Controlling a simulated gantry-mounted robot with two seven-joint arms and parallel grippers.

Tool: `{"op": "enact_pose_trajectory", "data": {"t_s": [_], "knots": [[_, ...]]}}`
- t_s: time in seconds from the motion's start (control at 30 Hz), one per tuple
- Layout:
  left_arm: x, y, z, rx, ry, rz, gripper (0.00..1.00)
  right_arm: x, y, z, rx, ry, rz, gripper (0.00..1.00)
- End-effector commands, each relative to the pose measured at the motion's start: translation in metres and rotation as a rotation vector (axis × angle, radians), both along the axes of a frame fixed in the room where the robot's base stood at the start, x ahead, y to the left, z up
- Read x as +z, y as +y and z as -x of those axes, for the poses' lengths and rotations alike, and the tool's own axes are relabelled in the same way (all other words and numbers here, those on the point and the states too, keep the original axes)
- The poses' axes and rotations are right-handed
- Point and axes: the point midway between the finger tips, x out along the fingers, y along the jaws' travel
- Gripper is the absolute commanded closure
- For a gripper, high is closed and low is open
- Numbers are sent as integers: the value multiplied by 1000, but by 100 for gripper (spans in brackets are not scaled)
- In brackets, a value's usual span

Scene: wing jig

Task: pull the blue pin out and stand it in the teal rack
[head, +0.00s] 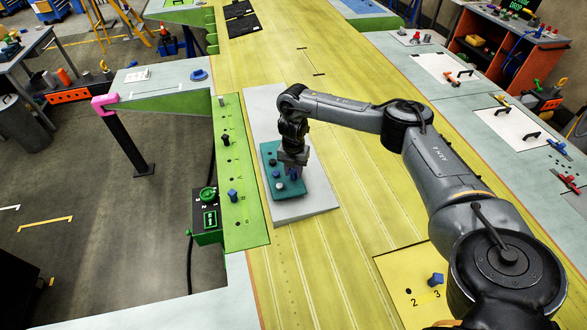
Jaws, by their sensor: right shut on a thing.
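My right gripper (294,165) comes down over the rack from above and is shut on a blue pin (294,174). The pin shows just below the fingers, over the rack's right part; I cannot tell whether its foot is in a hole. Another blue pin (233,196) stands in the green strip, and one more (436,279) stands on the yellow plate at lower right. My left gripper is out of view.
The pale grey board (310,202) has bare room below the rack. A dark box with a green knob (207,194) stands at the green strip's left edge. The green strip (240,225) carries several short pegs. The yellow wing surface (300,270) is mostly clear.

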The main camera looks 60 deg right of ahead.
Motion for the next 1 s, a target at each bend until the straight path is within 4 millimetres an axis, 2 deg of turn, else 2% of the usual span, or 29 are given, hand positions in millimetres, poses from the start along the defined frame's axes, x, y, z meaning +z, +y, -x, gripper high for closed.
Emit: {"op": "enact_pose_trajectory", "data": {"t_s": [0.4, 0.43, 0.6, 0.63, 1.0], "knots": [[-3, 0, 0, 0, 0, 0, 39, -5, 0, 0, 0, -1, 0, 99], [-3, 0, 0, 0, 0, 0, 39, -5, 0, 0, 0, -1, 0, 67], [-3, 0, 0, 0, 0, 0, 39, -5, 0, 0, 0, -1, 0, 41], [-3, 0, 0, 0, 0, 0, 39, -5, 0, 0, 0, -1, 0, 39], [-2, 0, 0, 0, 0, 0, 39, -1, 0, 0, 0, -1, 1, 39]]}}
